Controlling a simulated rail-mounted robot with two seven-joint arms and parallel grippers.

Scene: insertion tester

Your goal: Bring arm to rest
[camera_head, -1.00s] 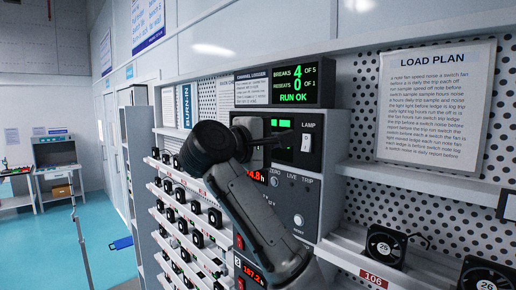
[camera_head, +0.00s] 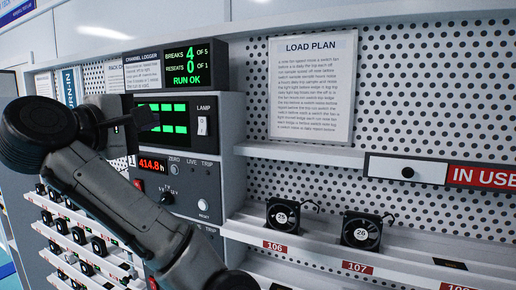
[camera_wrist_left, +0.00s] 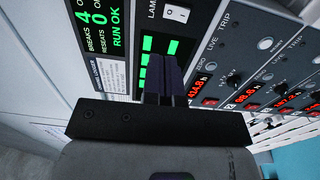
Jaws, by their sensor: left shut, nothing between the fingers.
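My left gripper (camera_head: 150,118) is a dark gripper on a grey arm, held up in front of the tester panel. It is shut and empty. In the left wrist view its fingers (camera_wrist_left: 163,68) lie together, pointing toward the green-lit lamp window (camera_wrist_left: 145,50). In the head view the lamp window (camera_head: 174,118) sits just right of the fingertips, with the white lamp switch (camera_head: 202,126) farther right. Whether the fingers touch the panel I cannot tell. The counter display (camera_head: 187,65) reads breaks 4 of 5, reseats 0 of 1, RUN OK. My right gripper is not in view.
Fans 25 (camera_head: 282,215) and 26 (camera_head: 361,231) stand on a shelf at the right. A rack with several small fans (camera_head: 78,236) is below my arm. A load plan sheet (camera_head: 312,85) hangs on the perforated wall. A red "IN USE" sign (camera_head: 483,176) is at far right.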

